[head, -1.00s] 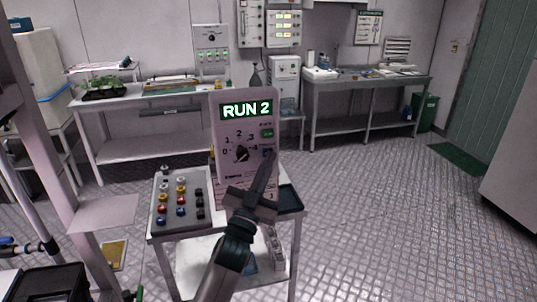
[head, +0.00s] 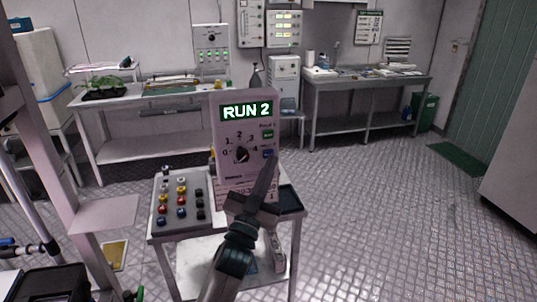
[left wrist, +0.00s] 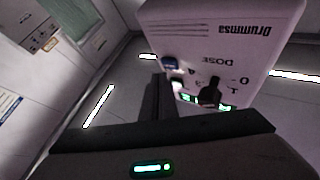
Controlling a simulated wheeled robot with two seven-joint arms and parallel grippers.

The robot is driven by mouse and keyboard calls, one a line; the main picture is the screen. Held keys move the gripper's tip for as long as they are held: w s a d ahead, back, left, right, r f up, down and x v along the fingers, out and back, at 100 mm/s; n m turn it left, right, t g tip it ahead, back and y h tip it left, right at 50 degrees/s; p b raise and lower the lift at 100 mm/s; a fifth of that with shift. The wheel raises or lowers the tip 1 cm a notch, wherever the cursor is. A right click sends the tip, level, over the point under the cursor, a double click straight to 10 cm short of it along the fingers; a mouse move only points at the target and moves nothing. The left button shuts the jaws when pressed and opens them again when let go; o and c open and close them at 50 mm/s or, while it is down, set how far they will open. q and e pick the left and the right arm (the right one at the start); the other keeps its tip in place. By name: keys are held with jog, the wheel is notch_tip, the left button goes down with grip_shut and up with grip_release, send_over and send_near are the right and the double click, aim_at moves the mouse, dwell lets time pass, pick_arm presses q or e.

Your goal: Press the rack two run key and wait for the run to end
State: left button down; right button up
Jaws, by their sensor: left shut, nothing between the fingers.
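The control box (head: 229,178) stands upright on a small cart, and its lit green display (head: 246,111) reads RUN 2. Below are a black dose knob (head: 242,155) in a ring of numbers, a green key (head: 267,135) and a blue key (head: 268,153). My left gripper (head: 274,162) is shut and empty, its tip just beside the blue key at the box's right edge; I cannot tell whether it touches. The left wrist view shows the box upside down, with the blue key (left wrist: 170,63) above the finger (left wrist: 158,100) and the knob (left wrist: 209,92) to its right. The right gripper is not in view.
Benches (head: 140,97) with equipment line the back wall. The floor to the right (head: 400,220) is clear.

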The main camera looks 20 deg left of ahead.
pick_arm(q)
jog(key=shift+s+d, duration=0.1)
dwell(0.3)
jog(key=shift+s+d+p, duration=0.3)
jog(key=shift+s+d, duration=0.4)
jog(key=shift+s, duration=0.35)
jog(key=shift+s+d+p, duration=0.25)
jog(key=shift+s+d, duration=0.4)
jog(key=shift+s, duration=0.35)
jog(key=shift+f, duration=0.1)
